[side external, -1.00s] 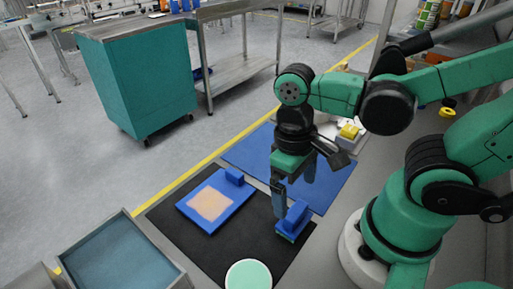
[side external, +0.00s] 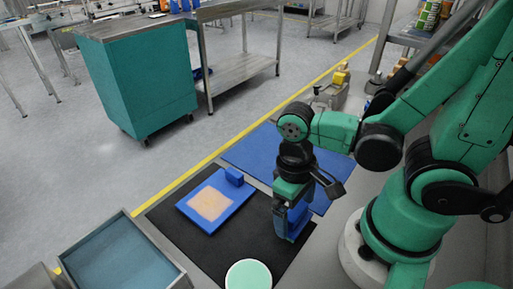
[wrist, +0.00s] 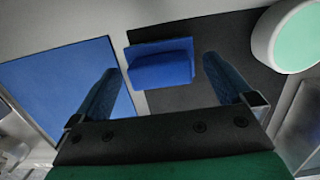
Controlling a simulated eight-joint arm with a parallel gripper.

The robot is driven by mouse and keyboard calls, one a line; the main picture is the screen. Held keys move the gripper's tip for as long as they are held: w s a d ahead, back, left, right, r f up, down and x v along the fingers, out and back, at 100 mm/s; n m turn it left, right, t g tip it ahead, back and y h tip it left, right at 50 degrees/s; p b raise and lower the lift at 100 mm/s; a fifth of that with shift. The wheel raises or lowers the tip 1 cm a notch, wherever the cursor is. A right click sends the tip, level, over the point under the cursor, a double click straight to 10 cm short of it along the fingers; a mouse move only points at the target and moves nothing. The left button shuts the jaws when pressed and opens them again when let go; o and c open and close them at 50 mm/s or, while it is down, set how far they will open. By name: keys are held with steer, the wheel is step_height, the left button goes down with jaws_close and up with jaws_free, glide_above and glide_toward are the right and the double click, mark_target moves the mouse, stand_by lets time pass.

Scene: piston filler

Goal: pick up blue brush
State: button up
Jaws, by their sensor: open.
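The blue brush (wrist: 162,66) lies on the black mat (wrist: 200,92) in the wrist view, a blue block with a ridged top. It also shows in the side view (side external: 297,219), partly hidden by my gripper. My gripper (side external: 290,225) points down at the brush. In the wrist view its two dark fingers (wrist: 160,78) are apart, one to each side of the brush, with a gap on both sides. The jaws are open and hold nothing. How far the fingertips are above the mat is hard to tell.
A round white container with a mint-green top (side external: 248,275) stands in front. A blue mat (side external: 255,155) lies behind; a grey bin (side external: 120,258) is front left.

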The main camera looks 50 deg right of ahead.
mark_target(296, 209)
steer(key=c, duration=1.4)
steer(key=shift+r, duration=0.25)
step_height(296, 209, up, 20)
steer(key=shift+f, duration=0.25)
